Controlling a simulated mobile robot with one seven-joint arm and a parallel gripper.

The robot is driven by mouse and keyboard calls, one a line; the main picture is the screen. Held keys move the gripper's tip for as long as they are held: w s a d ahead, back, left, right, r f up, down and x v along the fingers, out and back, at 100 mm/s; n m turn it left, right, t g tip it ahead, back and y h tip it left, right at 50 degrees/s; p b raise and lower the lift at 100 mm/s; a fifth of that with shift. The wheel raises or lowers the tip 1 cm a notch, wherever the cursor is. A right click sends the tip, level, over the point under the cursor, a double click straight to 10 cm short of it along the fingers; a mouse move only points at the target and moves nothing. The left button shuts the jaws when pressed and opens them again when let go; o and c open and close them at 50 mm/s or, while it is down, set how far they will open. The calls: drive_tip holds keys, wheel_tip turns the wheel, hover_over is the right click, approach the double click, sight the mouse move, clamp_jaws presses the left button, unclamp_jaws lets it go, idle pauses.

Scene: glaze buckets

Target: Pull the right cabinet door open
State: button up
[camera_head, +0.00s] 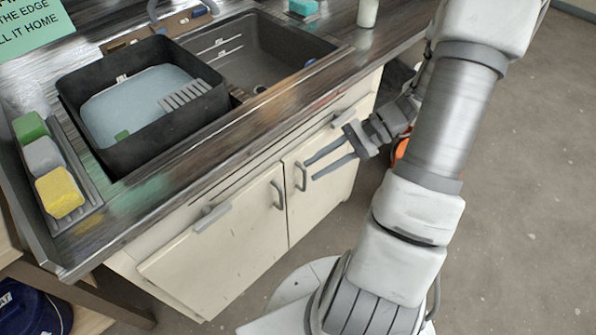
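The right cabinet door (318,205) is a cream panel under the counter, and it looks shut. Its grey vertical bar handle (300,176) is near the door's left edge. My gripper (312,170) is in front of this door, with its two grey fingers spread apart and pointing left at the handle. The fingertips are just right of the handle in the picture. I see nothing between them, and I cannot tell whether they touch the handle. My arm hides what lies to the right of the door.
The left cabinet door (215,260) is shut, with its own handle (278,195). The counter holds a black tub (150,131), a sink (262,62) and several sponges (59,192). The floor (520,220) at right is clear.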

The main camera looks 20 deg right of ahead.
drive_tip(key=d+f+m+t+y+b, duration=0.1)
drive_tip(key=d+f+m+t+b, duration=0.25)
drive_tip(key=f, duration=0.35)
drive_tip(key=d+f+m+t+b, duration=0.2)
drive_tip(key=d+f+m+t, duration=0.15)
drive_tip(key=f, duration=0.25)
drive_tip(key=m+t+h+b, duration=0.3)
drive_tip(key=m+t, duration=0.4)
drive_tip(key=m, duration=0.1)
approach(305, 188)
drive_tip(key=s+d+r, duration=0.4)
drive_tip(key=s, duration=0.2)
drive_tip(key=b+x, duration=0.1)
drive_tip(key=x, duration=1)
drive_tip(key=b+x, duration=0.1)
drive_tip(key=x, duration=0.5)
drive_tip(key=shift+w+a+f+b, duration=0.1)
drive_tip(key=shift+w+f+b, duration=0.2)
drive_tip(key=shift+f+b, duration=0.05)
clamp_jaws()
